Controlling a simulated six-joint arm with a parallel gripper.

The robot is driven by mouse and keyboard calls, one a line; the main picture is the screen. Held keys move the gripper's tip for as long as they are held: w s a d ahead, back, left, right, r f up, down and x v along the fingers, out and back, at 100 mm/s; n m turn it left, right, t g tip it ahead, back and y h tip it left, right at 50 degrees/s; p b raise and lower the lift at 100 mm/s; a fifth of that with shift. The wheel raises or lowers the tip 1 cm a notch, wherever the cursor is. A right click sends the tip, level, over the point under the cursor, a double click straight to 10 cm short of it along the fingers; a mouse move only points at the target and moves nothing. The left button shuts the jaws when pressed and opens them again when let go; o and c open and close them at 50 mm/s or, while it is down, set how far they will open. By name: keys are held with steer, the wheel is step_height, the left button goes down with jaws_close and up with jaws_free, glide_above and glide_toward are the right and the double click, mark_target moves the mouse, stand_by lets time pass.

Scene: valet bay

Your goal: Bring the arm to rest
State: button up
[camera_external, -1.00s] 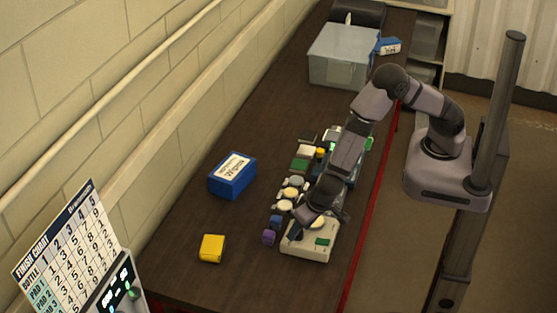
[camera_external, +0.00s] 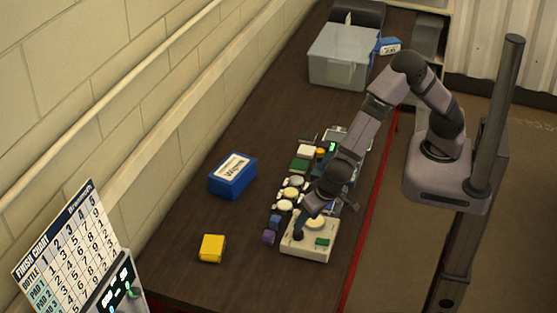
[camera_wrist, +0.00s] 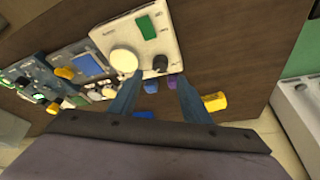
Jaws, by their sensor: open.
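My gripper (camera_wrist: 158,92) is open, its two blue-grey fingers apart with nothing held between them in the wrist view. In the external view my gripper (camera_external: 304,222) hangs over the near end of the bench, above or beside a white device (camera_external: 306,247). That device also shows in the wrist view (camera_wrist: 111,35), with a round cream pad, a green rectangle and a dark knob. Whether the fingertips touch it cannot be told. My arm reaches down and left from its base at the right.
A blue box (camera_external: 233,178), a yellow block (camera_external: 212,248) and purple block (camera_external: 269,237) sit on the dark bench (camera_external: 185,275). Several pads and devices line its right side. A translucent bin (camera_external: 338,70) stands at the far end. A finish chart (camera_external: 65,245) stands at lower left.

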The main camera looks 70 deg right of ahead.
steer(key=s+a+y, duration=0.2)
steer(key=a+y, duration=0.4)
steer(key=a, duration=0.5)
steer(key=s+d+f+n+g+h, duration=0.1)
steer(key=s+d+n+g, duration=0.25)
steer(key=s, duration=0.45)
steer(key=s+d+n+g, duration=0.3)
steer(key=s+d+n, duration=0.1)
steer(key=s, duration=0.4)
steer(key=w+d+h+b, duration=0.1)
steer(key=w+d+b, duration=0.1)
steer(key=d, duration=0.7)
steer(key=w+d+m+t+h+b, duration=0.1)
steer(key=w+d+b, duration=0.1)
steer(key=d, duration=0.8)
steer(key=w+d+r+m+t+h+b, duration=0.1)
steer(key=d+b, duration=0.3)
steer(key=d, duration=0.6)
steer(key=shift+w+b, duration=0.35)
steer(key=shift+w, duration=0.25)
